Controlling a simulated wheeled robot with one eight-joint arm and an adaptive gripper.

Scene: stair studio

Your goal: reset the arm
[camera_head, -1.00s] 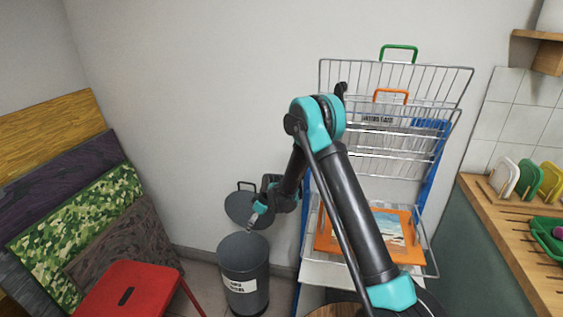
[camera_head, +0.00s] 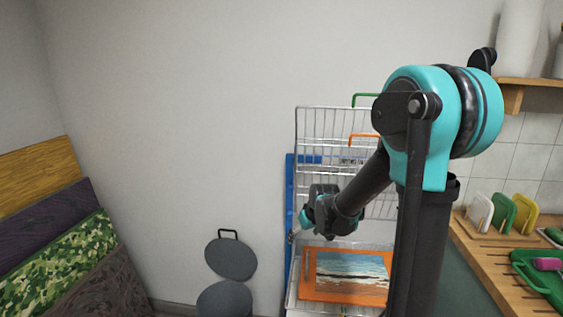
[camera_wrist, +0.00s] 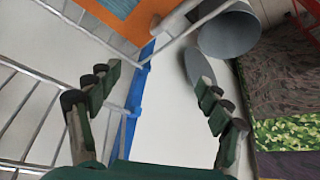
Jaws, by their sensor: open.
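My gripper (camera_head: 294,236) shows small in the head view, at the end of my black and teal arm. It is in front of the lower left part of a wire rack, above the level of an orange-framed picture (camera_head: 345,277). In the wrist view my gripper (camera_wrist: 158,84) has its two dark fingers spread wide apart. Nothing is between them, and the pale wall and a blue rack post (camera_wrist: 137,88) lie behind. My upper arm hides part of the rack.
The wire rack (camera_head: 318,128) stands against the wall. A grey bin (camera_head: 224,300) and its round lid (camera_head: 231,259) are left of it. Patterned boards (camera_head: 60,262) lean at far left. A wooden counter (camera_head: 480,243) with a green tray (camera_head: 540,277) is at right.

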